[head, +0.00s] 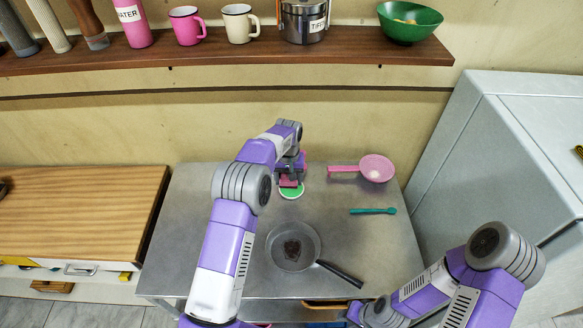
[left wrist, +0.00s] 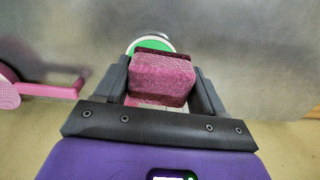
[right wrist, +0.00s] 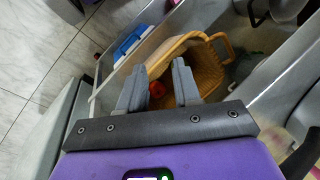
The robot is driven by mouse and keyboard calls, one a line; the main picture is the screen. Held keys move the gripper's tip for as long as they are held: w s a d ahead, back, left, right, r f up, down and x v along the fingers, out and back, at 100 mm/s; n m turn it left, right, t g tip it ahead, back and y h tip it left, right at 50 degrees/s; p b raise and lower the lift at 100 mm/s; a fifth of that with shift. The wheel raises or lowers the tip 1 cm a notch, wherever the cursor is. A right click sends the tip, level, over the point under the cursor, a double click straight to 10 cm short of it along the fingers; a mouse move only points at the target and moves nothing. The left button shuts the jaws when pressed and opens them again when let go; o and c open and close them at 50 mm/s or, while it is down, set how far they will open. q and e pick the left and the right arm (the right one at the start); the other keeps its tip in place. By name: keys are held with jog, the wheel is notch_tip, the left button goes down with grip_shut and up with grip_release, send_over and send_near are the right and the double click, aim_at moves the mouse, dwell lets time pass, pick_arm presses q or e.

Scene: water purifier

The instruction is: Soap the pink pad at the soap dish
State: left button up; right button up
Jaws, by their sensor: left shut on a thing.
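My left gripper (head: 290,172) is shut on the pink pad (left wrist: 162,78), a block with a darker red layer, held between both fingers in the left wrist view (left wrist: 160,85). The pad (head: 288,183) is at the soap dish (head: 292,192), a round green dish with a pale rim on the metal table. The dish (left wrist: 150,45) shows just beyond the pad. Whether pad and dish touch, I cannot tell. My right gripper (right wrist: 160,78) is open and empty at the table's front, above a wicker basket.
A pink strainer (head: 376,168) and a teal spoon (head: 373,211) lie right of the dish. A frying pan (head: 292,247) with a dark patch sits in front. The wicker basket (right wrist: 209,68) is below my right gripper. A shelf (head: 230,47) with mugs is behind.

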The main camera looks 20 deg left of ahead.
pick_arm(q)
jog(key=shift+n, duration=0.5)
jog(key=shift+w+f+b, duration=0.75)
jog(key=shift+w+f, duration=0.2)
jog(key=shift+f, duration=0.3)
jog(key=shift+w+f+b, duration=0.75)
jog(key=shift+w+f, duration=0.15)
jog(key=shift+f, duration=0.7)
jog(key=shift+f+b, duration=0.45)
jog(key=shift+f, duration=0.15)
jog(key=shift+r, duration=0.1)
notch_tip(320, 180, up, 7)
jog(key=p, duration=0.4)
jog(key=shift+p, duration=0.4)
jog(key=shift+s, duration=0.1)
dwell(0.4)
